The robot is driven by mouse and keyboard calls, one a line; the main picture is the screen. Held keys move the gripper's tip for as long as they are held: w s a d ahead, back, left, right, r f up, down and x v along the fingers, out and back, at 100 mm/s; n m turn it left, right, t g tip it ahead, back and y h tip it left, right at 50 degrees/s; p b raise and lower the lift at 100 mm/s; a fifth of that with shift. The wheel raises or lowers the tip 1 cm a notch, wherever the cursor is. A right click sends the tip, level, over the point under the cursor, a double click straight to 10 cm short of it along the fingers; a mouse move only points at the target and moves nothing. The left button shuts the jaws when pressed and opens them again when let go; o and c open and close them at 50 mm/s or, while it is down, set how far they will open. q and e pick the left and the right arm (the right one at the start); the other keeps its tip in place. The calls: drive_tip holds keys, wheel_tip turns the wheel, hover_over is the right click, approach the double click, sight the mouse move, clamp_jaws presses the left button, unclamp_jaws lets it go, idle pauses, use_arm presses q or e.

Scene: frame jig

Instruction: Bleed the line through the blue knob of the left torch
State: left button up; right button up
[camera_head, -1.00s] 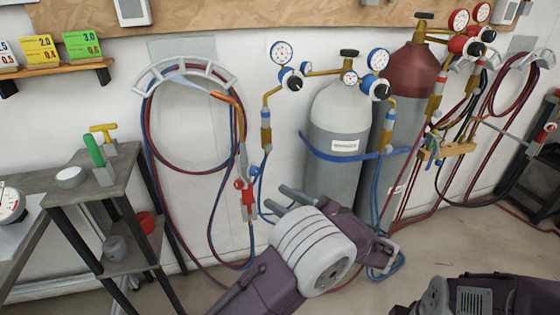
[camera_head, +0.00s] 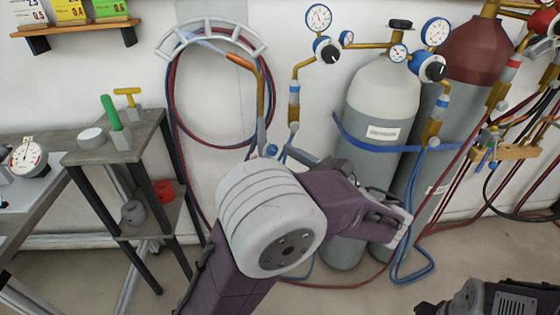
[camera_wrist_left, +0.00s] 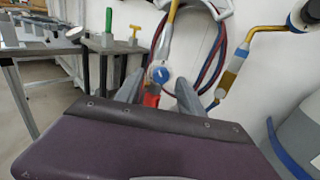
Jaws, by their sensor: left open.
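The left torch, with its orange-brown tube (camera_head: 240,62), hangs from the grey wall hanger (camera_head: 211,25). Its blue knob (camera_head: 271,150) shows just above my left wrist; the lower torch is hidden behind my arm. In the left wrist view the blue knob (camera_wrist_left: 160,75) appears between the two fingers of my left gripper (camera_wrist_left: 159,86), which is open. A red part (camera_wrist_left: 152,99) of the torch shows below the knob. I cannot tell whether a finger touches the knob. My right gripper is out of view; only part of my right arm shows at bottom right.
A grey cylinder (camera_head: 378,105) and a red-topped cylinder (camera_head: 478,50) with gauges stand to the right. Red and blue hoses hang around the torch. A dark side stand (camera_head: 140,145) with a green-handled tool (camera_head: 111,112) is at the left.

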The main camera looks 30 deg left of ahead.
use_arm(q)
drive_tip(key=shift+w+a, duration=0.25)
drive_tip(key=shift+a, duration=0.35)
clamp_jaws()
drive_tip(key=n, duration=0.6)
drive_tip(key=shift+f+y, duration=0.1)
drive_tip(key=shift+y, duration=0.2)
drive_tip(key=n+b, duration=0.1)
drive_tip(key=n, duration=0.2)
drive_tip(key=shift+w+n, duration=0.1)
drive_tip(key=shift+n, duration=0.3)
drive_tip(key=shift+n+g+y+b, duration=0.3)
drive_tip(key=shift+n+g+b, duration=0.35)
drive_tip(key=shift+n, duration=1.75)
